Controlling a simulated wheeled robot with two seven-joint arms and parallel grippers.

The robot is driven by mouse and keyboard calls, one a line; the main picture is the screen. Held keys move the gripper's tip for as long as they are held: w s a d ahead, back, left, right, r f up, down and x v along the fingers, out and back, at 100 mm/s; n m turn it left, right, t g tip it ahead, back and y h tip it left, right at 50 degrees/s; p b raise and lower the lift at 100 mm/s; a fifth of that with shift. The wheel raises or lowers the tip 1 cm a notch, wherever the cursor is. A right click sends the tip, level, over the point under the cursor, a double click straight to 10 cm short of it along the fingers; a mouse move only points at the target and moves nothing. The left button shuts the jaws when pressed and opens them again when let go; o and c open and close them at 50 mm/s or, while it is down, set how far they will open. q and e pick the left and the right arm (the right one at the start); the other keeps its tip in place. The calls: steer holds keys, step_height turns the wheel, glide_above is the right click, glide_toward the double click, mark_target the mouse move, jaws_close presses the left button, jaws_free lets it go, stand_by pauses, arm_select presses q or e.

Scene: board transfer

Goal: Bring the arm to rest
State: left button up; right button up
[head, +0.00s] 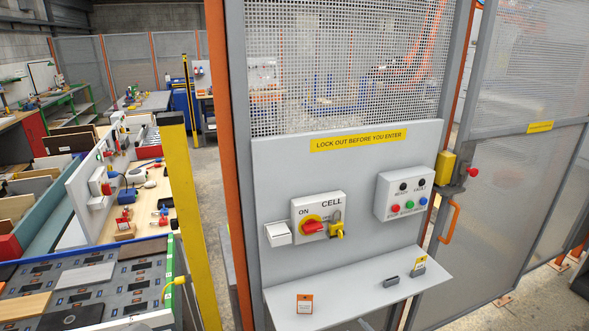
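Neither of my grippers shows in the head view, and I can make out no arm of mine for certain. In front of me is a grey panel (277,185) on the mesh fence, with a yellow "LOCK OUT BEFORE YOU ENTER" sign (358,140). On it is the CELL switch box (330,203) with a red handle (313,227) on a yellow disc. A yellow padlock-like piece (336,231) is at the handle's right side. A button box (404,195) is to the right.
A shelf (345,303) below the panel carries an orange-and-white tag (304,304) and small grey pieces (391,282). A yellow post (184,210) stands left of the panel. A cluttered workbench (157,190) is farther left. A mesh gate (505,200) with an orange handle (449,222) is right.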

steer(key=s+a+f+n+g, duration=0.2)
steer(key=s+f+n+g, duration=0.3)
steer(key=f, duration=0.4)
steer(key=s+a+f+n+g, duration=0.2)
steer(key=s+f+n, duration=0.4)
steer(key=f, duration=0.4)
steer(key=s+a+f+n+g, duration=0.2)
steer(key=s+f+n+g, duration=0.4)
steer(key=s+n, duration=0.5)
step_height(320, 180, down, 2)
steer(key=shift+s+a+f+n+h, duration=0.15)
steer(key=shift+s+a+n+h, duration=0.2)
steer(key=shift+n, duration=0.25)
